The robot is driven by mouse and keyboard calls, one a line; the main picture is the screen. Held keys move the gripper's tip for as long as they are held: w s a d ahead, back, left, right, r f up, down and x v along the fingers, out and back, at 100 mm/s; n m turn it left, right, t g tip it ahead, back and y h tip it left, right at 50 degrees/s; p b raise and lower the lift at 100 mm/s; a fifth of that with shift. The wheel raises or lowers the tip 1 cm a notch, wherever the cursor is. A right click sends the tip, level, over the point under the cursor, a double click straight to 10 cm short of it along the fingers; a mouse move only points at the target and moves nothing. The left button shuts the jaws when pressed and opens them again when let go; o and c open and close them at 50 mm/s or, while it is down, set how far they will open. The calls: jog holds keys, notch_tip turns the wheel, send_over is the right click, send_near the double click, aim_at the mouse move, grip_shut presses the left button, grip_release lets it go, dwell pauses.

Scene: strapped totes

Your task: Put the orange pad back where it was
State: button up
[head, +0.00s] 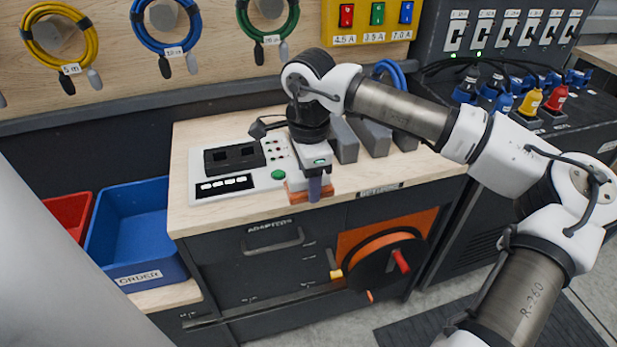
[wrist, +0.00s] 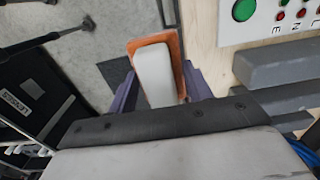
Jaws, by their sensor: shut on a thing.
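The orange pad (head: 294,190) is at my gripper, by the front edge of the wooden bench top in the head view. In the wrist view the orange pad (wrist: 175,45) has a pale grey-white block on its face. My gripper (head: 313,190) points down in the head view. Its purple fingers stand on both sides of the pad in the wrist view (wrist: 160,84), shut on it. Floor shows beyond the pad there, so it appears to be at or past the bench edge. Whether it touches the bench is unclear.
A white tester panel (head: 235,188) with a green button lies left of my gripper on the wooden bench top (head: 425,165). Grey blocks (head: 375,137) stand behind it. A blue bin (head: 140,230) labelled ORDER and a red bin (head: 66,213) are at left. An orange cable reel (head: 350,243) is below.

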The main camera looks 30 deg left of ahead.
jog(key=shift+s, duration=0.25)
jog(key=w+d+f+n, duration=0.2)
jog(key=w+d+f, duration=0.2)
jog(key=d+f, duration=0.5)
jog(key=w+d+f+n, duration=0.3)
jog(key=d+f, duration=0.6)
jog(key=f, duration=0.8)
jog(key=w+d+f+n, duration=0.2)
jog(key=w+d+f, duration=0.3)
jog(key=d+f, duration=0.5)
notch_tip(320, 180, down, 4)
jog(key=shift+w+r+n, duration=0.2)
jog(key=shift+w+n, duration=0.2)
